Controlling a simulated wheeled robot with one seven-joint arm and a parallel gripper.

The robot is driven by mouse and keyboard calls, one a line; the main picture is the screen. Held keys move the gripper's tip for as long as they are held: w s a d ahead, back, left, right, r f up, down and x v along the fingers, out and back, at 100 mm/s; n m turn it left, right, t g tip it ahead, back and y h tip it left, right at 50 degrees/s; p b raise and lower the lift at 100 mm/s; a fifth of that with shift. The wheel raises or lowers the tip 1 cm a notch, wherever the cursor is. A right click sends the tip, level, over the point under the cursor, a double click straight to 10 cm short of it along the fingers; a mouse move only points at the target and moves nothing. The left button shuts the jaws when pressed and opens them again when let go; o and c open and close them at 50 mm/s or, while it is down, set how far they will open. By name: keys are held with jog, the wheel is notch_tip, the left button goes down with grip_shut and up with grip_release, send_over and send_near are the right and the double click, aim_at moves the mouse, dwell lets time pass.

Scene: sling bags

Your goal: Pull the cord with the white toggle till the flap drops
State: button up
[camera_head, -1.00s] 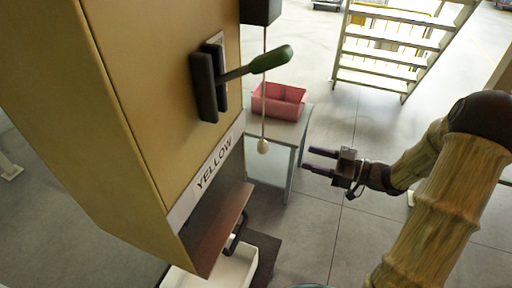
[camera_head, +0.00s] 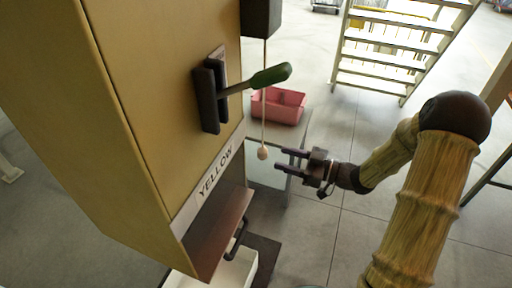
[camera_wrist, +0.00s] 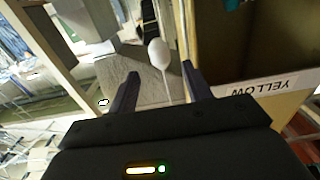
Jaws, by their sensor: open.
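The white toggle (camera_head: 263,153) hangs at the end of a thin cord (camera_head: 264,105) from a dark box (camera_head: 261,17) beside the tan cabinet. In the wrist view the toggle (camera_wrist: 159,53) shows ahead of my gripper, between the lines of the two fingers. My gripper (camera_head: 281,160) is open and empty, just right of the toggle in the head view. No contact shows. The brown flap (camera_head: 219,236) is at the bottom of the cabinet under the YELLOW label, with a dark handle (camera_head: 238,238) beside it.
The tan cabinet (camera_head: 150,90) carries a green-handled lever (camera_head: 268,76) above the label. A pink bin (camera_head: 278,105) stands on a small table behind the cord. A white bin (camera_head: 238,270) is below the flap. Steps (camera_head: 385,62) stand at the back.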

aim_at(263, 153)
jog(key=p+x, duration=0.2)
jog(key=x, duration=0.7)
jog(key=shift+a+p, duration=0.3)
jog(key=shift+w, duration=0.1)
jog(key=shift+f, duration=0.1)
grip_shut()
